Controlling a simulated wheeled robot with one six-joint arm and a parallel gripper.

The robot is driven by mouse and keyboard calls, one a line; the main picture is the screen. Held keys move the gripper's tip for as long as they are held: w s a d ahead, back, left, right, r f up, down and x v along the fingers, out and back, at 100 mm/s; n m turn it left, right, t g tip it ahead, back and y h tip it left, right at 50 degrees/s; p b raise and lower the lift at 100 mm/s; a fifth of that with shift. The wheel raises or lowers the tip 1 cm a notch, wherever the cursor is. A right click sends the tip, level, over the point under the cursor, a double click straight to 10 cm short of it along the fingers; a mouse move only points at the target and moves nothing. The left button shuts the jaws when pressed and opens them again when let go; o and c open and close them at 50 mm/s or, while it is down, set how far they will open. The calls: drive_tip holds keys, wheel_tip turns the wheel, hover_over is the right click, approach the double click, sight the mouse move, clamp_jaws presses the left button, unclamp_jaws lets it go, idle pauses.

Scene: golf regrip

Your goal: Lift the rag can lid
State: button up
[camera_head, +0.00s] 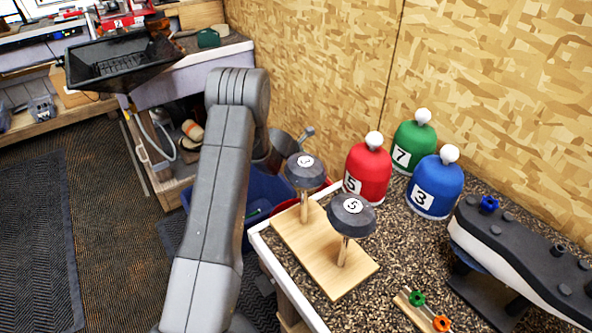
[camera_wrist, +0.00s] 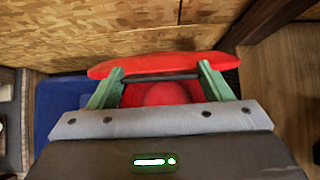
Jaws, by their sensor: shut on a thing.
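The red rag can lid (camera_wrist: 160,64) spans the upper middle of the wrist view. My gripper (camera_wrist: 160,77) has its two green fingers at the lid, with a dark bar running between them, and is shut on it. More red surface (camera_wrist: 160,95) shows between the fingers below the bar; I cannot tell whether it is lid or can, or whether the two are apart. In the head view, a strip of red (camera_head: 298,203) shows behind the table edge; my arm and the table hide most of that spot.
A blue bin (camera_wrist: 60,108) stands left of the lid. In the head view, a speckled table (camera_head: 400,250) bears red (camera_head: 368,172), green (camera_head: 412,148) and blue (camera_head: 435,188) covers, and a wooden stand (camera_head: 325,258) with two club heads. A chipboard wall stands behind.

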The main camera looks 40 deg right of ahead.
drive_tip(key=s+d+r+p, duration=0.1)
drive_tip(key=d+p, duration=0.4)
drive_tip(key=d, duration=0.6)
drive_tip(key=shift+d+r, duration=0.2)
drive_tip(key=shift+r, duration=0.5)
drive_tip(key=shift+s, duration=0.1)
drive_tip(key=o, duration=1.4)
drive_tip(key=shift+f, duration=0.1)
drive_tip(key=b+v, duration=0.2)
drive_tip(key=v, duration=1.2)
drive_tip(key=shift+b, duration=0.4)
drive_tip(key=shift+d+f, duration=0.1)
drive_tip(key=shift+d, duration=0.05)
